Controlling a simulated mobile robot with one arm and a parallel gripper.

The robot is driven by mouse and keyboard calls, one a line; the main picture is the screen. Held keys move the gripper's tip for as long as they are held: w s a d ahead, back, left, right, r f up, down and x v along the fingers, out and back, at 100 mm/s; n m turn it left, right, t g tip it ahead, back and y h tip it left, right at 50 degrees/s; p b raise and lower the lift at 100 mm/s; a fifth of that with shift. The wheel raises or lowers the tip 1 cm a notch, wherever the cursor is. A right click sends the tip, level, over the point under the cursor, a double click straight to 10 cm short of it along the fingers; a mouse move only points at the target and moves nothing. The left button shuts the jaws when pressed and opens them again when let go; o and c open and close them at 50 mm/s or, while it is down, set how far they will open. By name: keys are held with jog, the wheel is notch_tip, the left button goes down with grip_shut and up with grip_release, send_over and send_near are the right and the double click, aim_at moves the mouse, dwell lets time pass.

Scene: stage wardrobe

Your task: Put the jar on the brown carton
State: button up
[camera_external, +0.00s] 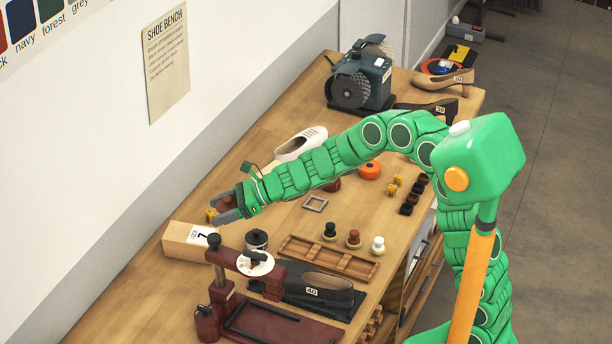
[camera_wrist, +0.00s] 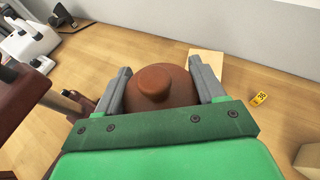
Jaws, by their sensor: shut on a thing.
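The jar (camera_wrist: 155,83) is brown, with a rounded knob on top. It sits between the fingers of my gripper (camera_wrist: 158,88), which is shut on it. In the external view my gripper (camera_external: 224,206) is above the bench close to the wall, and the jar (camera_external: 223,201) shows only as a small reddish-brown patch. The brown carton (camera_external: 181,246) stands on the bench just in front of and below the gripper, a pale label on it. In the wrist view a tan surface (camera_wrist: 207,62), likely the carton's top, shows beyond the jar, partly hidden by the right finger.
A wooden tray (camera_external: 328,258) and small pots (camera_external: 354,239) are to the right. The wall rises behind the bench.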

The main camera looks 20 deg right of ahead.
aim_at(193, 237)
jog(key=w+a+f, duration=0.6)
jog(key=f, duration=0.1)
jog(key=shift+w+a, duration=0.25)
jog(key=shift+w, duration=0.15)
jog(key=shift+w+a+f, duration=0.55)
jog(key=shift+w+f, duration=0.1)
jog(key=shift+f, duration=1.65)
jog(key=shift+f, duration=0.1)
jog(key=o, duration=1.2)
